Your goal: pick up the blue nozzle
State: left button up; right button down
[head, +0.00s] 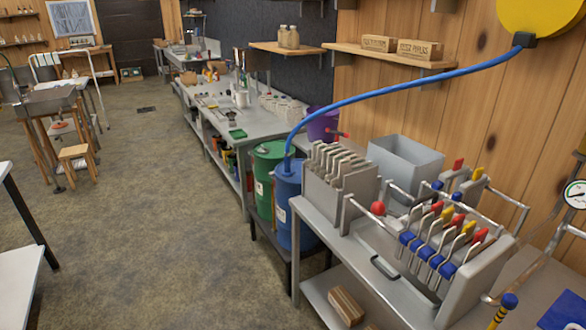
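I cannot make out a clear blue nozzle. A blue hose (400,86) hangs from a yellow reel (540,12) at the upper right and runs down to the top of a blue drum (288,200); its end there is too small to tell as a nozzle. A blue-tipped piece with a yellow and dark striped shaft (507,302) stands at the lower right; I cannot tell what it is. Neither of my grippers is in view.
A metal bench (330,232) on the right carries a filter press with upright plates (342,172) and blue, yellow and red-tipped handles (440,240). A grey bin (405,165) stands behind. A green drum (270,165) touches or nearly touches the blue one. The floor at left is open.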

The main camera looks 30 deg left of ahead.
aim_at(287, 172)
jog(key=i+j, duration=0.25)
jog(key=j, duration=0.15)
jog(key=i+j+z, duration=0.1)
jog(key=i+j, duration=0.15)
jog(key=j, duration=0.15)
jog(key=i+j, duration=0.25)
jog(key=j, duration=0.15)
jog(key=z, duration=0.05)
